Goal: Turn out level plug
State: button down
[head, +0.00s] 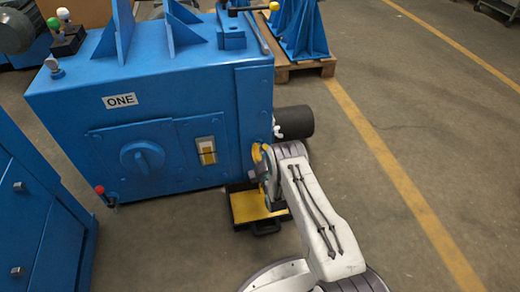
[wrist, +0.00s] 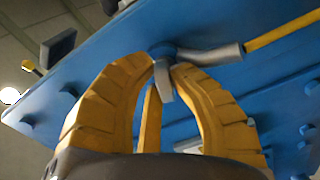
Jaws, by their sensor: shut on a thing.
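The level plug (wrist: 165,84) is a small grey fitting with a wing on the blue housing wall (wrist: 120,70), seen from below in the wrist view. My gripper's yellow fingers (wrist: 163,68) close around it from both sides, tips against it. In the head view my gripper (head: 262,163) is at the lower right corner of the blue housing marked ONE (head: 70,110). There the gripper hides the plug. How far the plug is turned cannot be told.
A shallow tray with yellow inside (head: 248,208) sits on the floor below my gripper. A blue cabinet (head: 40,215) stands left. Floor to the right is clear.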

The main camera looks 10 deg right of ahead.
jog(key=shift+w+a+r, duration=0.1)
jog(key=shift+r, duration=0.05)
dwell(0.4)
jog(key=c, duration=1.1)
grip_release()
jog(key=shift+s+f, duration=0.2)
jog(key=shift+s, duration=0.4)
jog(key=s, duration=1.1)
jog(key=shift+r, duration=0.1)
jog(key=shift+w, duration=0.1)
